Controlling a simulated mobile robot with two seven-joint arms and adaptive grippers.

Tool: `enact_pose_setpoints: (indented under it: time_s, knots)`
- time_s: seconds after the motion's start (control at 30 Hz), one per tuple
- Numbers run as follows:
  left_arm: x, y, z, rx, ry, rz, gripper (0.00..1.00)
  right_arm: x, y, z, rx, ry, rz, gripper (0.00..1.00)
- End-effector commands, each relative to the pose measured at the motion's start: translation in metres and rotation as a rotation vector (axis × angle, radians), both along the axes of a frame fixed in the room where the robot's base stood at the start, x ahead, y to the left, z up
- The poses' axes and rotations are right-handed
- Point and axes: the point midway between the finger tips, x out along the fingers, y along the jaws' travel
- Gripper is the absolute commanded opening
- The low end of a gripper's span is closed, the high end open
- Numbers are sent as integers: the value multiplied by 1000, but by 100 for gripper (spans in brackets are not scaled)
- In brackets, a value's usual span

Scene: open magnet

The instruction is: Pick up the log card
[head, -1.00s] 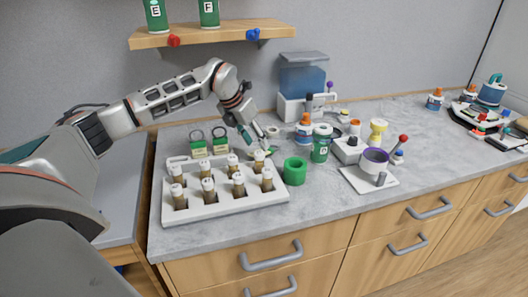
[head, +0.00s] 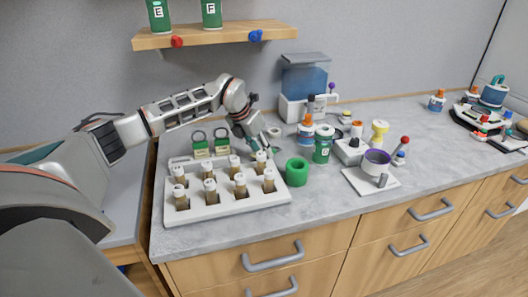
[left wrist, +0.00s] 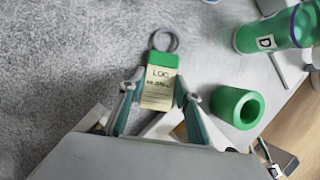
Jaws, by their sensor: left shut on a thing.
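The log card (left wrist: 160,82) shows in the left wrist view, with a green top, a cream label reading LOG and a grey ring at its far end. It lies between the two fingers of my left gripper (left wrist: 158,103), which is shut on it. In the head view my left gripper (head: 262,147) points down just behind the vial rack, and I cannot make out the card there. Whether the card touches the counter is unclear. My right gripper is not in view.
A white rack (head: 230,205) of several brown vials stands in front of the gripper. A green cup (head: 297,173) and green jar D (head: 322,150) stand to its right. Two green ringed cards (head: 211,146) stand to its left. A shelf (head: 214,38) hangs above.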

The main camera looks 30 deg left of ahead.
Motion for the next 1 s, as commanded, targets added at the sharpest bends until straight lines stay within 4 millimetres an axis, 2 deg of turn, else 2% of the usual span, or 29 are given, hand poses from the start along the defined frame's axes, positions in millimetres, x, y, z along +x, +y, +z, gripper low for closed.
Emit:
enact_pose_setpoints:
  time_s: [0.17,0.4,0.6,0.73,1.0]
  knots:
    - [1,0,19,0,-5,0,15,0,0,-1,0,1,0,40]
    - [1,0,66,1,-5,0,15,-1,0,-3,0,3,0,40]
    - [1,0,93,1,-3,1,15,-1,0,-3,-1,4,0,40]
    - [0,0,99,0,-1,0,15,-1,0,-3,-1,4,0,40]
    - [0,0,100,0,0,0,15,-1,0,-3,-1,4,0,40]
